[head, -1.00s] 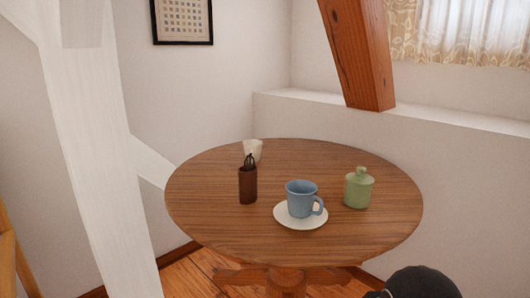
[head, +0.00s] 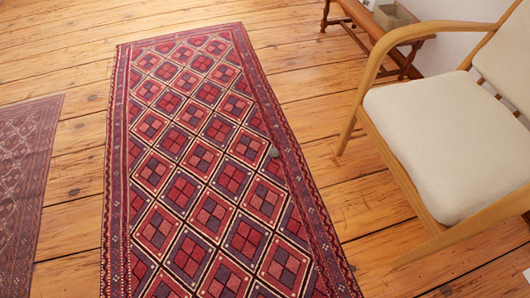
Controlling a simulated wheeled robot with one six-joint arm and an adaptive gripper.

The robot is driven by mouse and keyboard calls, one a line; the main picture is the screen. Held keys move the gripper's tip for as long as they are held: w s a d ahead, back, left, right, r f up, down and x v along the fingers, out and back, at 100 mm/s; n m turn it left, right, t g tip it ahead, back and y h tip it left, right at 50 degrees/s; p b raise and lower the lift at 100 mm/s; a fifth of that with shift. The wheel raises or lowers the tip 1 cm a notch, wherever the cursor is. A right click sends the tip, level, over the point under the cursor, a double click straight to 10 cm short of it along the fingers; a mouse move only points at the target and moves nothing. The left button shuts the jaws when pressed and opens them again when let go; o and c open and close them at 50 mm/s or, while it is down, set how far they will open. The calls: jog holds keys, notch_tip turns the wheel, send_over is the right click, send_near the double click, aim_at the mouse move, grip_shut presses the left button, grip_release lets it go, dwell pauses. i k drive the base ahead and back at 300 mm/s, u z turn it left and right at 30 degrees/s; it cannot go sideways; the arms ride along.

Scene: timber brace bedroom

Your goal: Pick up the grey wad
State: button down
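A small grey wad (head: 273,152) lies on the red patterned rug (head: 190,215), close to the rug's right border. It looks small and rounded, and nothing covers it. My gripper is not in the head view.
A wooden armchair with a cream seat (head: 440,140) stands to the right of the rug. A low wooden bench (head: 375,32) with a grey box (head: 391,16) is at the top right. Another rug (head: 22,180) lies at the left. Bare floorboards (head: 75,190) show between the rugs.

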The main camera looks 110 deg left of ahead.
aim_at(274, 153)
jog(key=u, duration=3.65)
jog(key=k, duration=0.45)
jog(key=z, duration=0.5)
jog(key=i, duration=0.7)
jog(key=u, duration=0.8)
jog(key=i, duration=0.6)
jog(key=u, duration=0.7)
